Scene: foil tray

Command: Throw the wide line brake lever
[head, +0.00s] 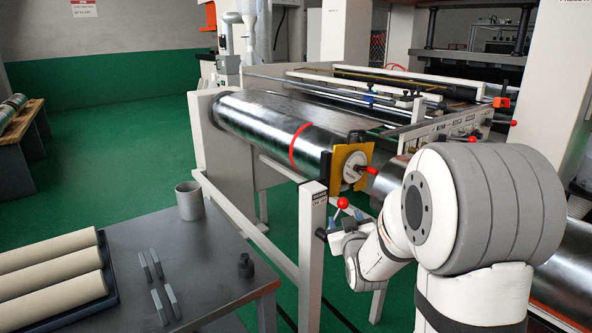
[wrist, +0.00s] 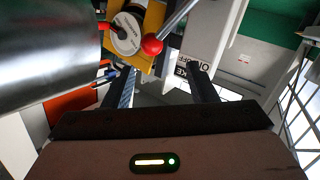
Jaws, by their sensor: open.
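The brake lever is a metal rod with a red ball knob (head: 342,203), mounted at a pale post (head: 312,240) with a small brake label. In the wrist view the red knob (wrist: 152,46) and its rod (wrist: 180,17) show beside the post's ON/OFF label (wrist: 195,62). My gripper (wrist: 161,72) is open with nothing between its fingers. The knob appears just past the fingertips, roughly in line with the gap; I cannot tell the exact distance. In the head view my gripper (head: 338,236) is just below the knob, partly hidden by my wrist.
A large metal roll (head: 270,132) with a red band ends at a yellow bracket (head: 350,165), which has another red handle (head: 368,169). At lower left a dark table (head: 210,265) holds a cup (head: 189,200), several metal bars and cream rolls (head: 50,270). Green floor is open behind.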

